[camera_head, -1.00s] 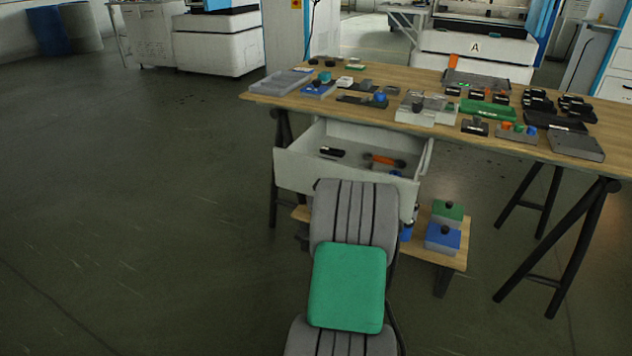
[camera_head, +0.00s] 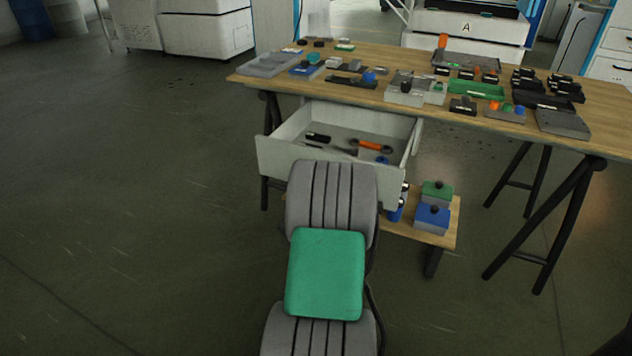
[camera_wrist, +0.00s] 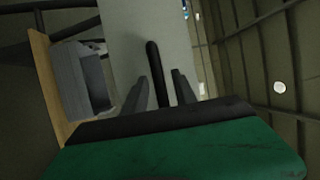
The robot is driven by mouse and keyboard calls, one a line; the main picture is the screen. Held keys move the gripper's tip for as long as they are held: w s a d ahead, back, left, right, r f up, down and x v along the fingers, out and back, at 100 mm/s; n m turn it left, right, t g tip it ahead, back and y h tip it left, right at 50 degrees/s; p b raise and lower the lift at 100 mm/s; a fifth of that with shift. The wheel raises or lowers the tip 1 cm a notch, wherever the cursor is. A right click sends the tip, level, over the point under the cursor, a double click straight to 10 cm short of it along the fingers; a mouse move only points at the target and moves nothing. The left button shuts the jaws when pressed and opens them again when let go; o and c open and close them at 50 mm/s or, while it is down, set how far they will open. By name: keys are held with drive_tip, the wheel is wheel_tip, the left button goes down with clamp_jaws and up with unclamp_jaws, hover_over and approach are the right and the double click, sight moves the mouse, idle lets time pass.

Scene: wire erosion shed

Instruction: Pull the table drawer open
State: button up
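The table drawer (camera_head: 274,160) is light grey and stands well out from under the wooden tabletop, its inside showing. In the wrist view its pale front (camera_wrist: 120,25) faces me, with a black bar handle (camera_wrist: 154,65) on it. My gripper (camera_wrist: 158,82) has one finger on each side of the handle. Narrow gaps show between the fingers and the bar, so I see no clear clamping. In the head view my grey and green arm hides the handle, the gripper and part of the drawer front.
The drawer holds a black item (camera_head: 318,137) and an orange-handled tool (camera_head: 370,145). The tabletop (camera_head: 405,62) carries many small parts and trays. A low wooden shelf (camera_head: 447,228) with blue and green boxes is right of my arm. The floor at left is clear.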

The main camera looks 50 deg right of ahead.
drive_tip(key=shift+s+a+f+b, duration=0.15)
drive_tip(key=shift+s+a+b, duration=0.15)
drive_tip(key=shift+s+b, duration=0.1)
drive_tip(key=b+v, duration=0.3)
drive_tip(key=v, duration=0.4)
drive_tip(key=shift+w, duration=0.15)
